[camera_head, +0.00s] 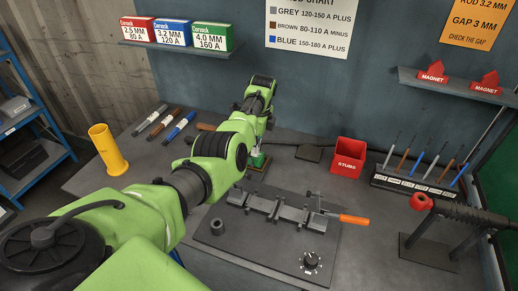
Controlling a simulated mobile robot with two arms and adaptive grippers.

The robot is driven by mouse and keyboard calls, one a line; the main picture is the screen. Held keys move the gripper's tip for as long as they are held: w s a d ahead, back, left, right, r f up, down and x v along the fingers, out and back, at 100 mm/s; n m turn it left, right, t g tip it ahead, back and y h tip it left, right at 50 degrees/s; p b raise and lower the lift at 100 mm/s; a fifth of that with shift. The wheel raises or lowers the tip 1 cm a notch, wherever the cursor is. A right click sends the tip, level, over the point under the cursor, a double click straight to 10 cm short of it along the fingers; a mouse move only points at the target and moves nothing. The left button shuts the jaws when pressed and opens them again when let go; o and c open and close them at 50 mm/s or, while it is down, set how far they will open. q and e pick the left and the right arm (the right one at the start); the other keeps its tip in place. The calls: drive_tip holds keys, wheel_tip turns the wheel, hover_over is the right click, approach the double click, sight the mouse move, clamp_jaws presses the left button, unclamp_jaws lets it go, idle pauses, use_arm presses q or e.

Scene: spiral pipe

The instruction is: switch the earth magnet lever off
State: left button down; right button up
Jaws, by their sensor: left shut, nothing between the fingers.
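My left arm (220,148) reaches in from the left across the table. Its gripper (259,150) points down at the back middle of the table, partly hidden by my arm, and is shut with nothing between its fingers. A small green part (256,160) on a brown plate (259,172) is right below or beside the fingers; it may be the earth magnet, but I cannot make out its lever or whether they touch. My right gripper is not in view.
A clamp fixture with an orange handle (354,219) stands on a dark plate (225,255) in front. A red stubs bin (347,158), a rod rack (415,188) and a black tool with a red end (420,202) are to the right. A yellow cup (108,150) stands left.

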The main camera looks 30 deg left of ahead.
use_arm(q)
drive_tip(key=h, duration=0.1)
drive_tip(key=a+h, duration=0.1)
drive_tip(key=h, duration=0.1)
drive_tip(key=shift+s+r+t+b, duration=0.1)
drive_tip(key=shift+s+t+b, duration=0.05)
drive_tip(key=shift+t+b, duration=0.2)
drive_tip(key=shift+a+b, duration=0.35)
drive_tip(key=shift+r, duration=0.1)
drive_tip(key=shift+s+r+p, duration=0.1)
drive_tip(key=shift+r+p, duration=0.6)
drive_tip(key=shift+p, duration=0.2)
